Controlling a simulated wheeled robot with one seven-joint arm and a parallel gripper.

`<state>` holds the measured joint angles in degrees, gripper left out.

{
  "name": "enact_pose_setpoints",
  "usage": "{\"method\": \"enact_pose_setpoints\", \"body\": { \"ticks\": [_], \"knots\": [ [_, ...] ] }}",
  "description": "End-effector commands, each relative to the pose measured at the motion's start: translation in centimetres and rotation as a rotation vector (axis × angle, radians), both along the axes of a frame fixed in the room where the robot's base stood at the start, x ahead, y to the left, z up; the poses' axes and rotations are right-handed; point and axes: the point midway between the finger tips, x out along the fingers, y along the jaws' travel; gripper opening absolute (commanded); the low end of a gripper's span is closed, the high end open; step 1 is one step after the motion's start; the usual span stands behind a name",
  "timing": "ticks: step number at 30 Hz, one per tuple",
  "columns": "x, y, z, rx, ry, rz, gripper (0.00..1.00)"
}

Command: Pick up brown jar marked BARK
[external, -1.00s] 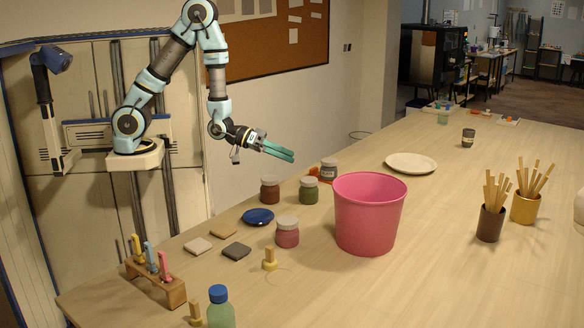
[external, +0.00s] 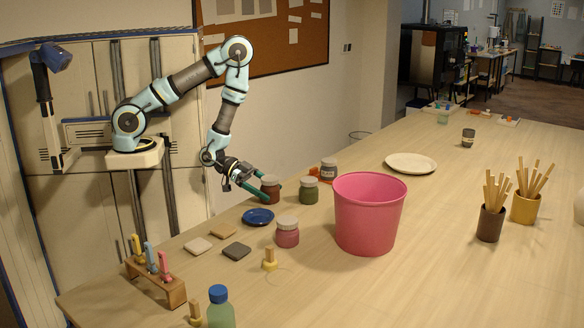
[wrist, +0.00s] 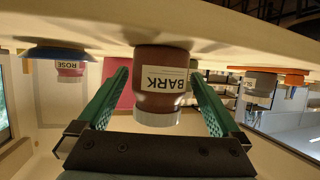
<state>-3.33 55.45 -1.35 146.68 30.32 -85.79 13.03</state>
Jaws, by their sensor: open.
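The brown jar marked BARK (external: 270,190) stands upright on the table, with a pale lid. In the wrist view, which is upside down, the BARK jar (wrist: 160,82) shows its label between the two green fingers. My gripper (external: 257,190) is open, with one finger on each side of the jar. The wrist view shows gaps between the fingers (wrist: 157,100) and the jar. I cannot tell how far the fingertips reach past it.
A green jar (external: 309,190) stands close right of the BARK jar, with a grey jar (external: 328,169) behind. A blue dish (external: 258,217), a rose jar (external: 287,233) and a pink bucket (external: 368,215) stand nearer the camera. A white plate (external: 411,163) lies further back.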

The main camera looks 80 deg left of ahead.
Motion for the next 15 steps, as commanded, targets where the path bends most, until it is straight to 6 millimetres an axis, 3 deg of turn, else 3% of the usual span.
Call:
{"method": "enact_pose_setpoints", "body": {
  "ticks": [2,15],
  "knots": [
    [0.6,-0.3,-0.9,0.0,-0.004,-0.001,1.0],
    [2.7,-1.7,-1.5,0.0,0.0,0.001,1.0]
  ]
}}
